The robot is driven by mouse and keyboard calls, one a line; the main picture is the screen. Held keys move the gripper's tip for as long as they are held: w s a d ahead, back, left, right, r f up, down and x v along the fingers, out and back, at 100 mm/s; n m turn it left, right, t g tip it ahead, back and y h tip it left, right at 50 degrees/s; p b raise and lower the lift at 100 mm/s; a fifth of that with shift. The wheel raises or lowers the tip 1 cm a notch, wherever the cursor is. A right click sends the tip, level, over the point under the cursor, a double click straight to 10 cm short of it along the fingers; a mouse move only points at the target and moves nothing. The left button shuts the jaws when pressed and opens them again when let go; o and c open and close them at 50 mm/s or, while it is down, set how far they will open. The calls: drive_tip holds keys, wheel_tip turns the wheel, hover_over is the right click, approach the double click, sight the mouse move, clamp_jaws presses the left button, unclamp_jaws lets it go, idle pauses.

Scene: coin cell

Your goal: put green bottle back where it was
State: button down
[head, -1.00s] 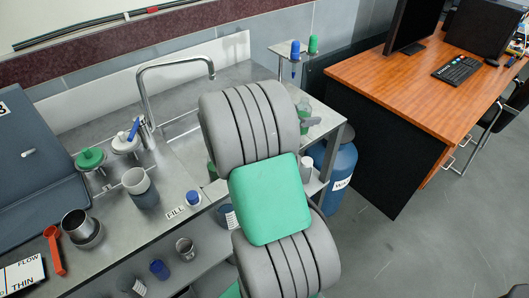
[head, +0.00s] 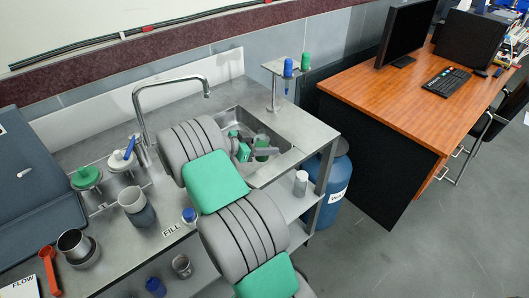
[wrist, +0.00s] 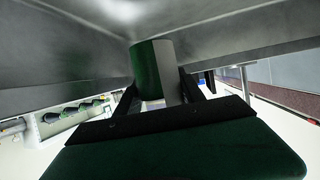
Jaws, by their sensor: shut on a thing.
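The green bottle (head: 261,142) is in my gripper (head: 258,152) over the sink basin (head: 285,160) in the head view, partly hidden by the fingers and my arm. In the wrist view the bottle (wrist: 154,62) is a green and pale cylinder between the two dark fingers (wrist: 158,92). Its far end is close to a grey metal surface. I cannot tell whether it touches that surface.
A curved tap (head: 142,105) stands left of the basin. A small stand (head: 273,92) with blue and green capped items stands behind it. A white-capped bottle (head: 300,184) is on the lower shelf, beside a blue drum (head: 336,182). Bare counter (head: 312,133) lies right of the basin.

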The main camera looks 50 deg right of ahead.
drive_tip(key=shift+w+a+f+p, duration=0.1)
drive_tip(key=shift+w+f+p, duration=0.1)
drive_tip(key=shift+f, duration=0.75)
drive_tip(key=shift+w+a+f+p, duration=0.1)
drive_tip(key=shift+f+p, duration=0.05)
drive_tip(key=shift+f, duration=0.8)
drive_tip(key=shift+f, duration=0.1)
drive_tip(key=c, duration=0.7)
unclamp_jaws()
drive_tip(key=b+v, duration=0.1)
drive_tip(key=v, duration=0.6)
drive_tip(key=shift+a+r, duration=0.2)
drive_tip(key=shift+r, duration=0.05)
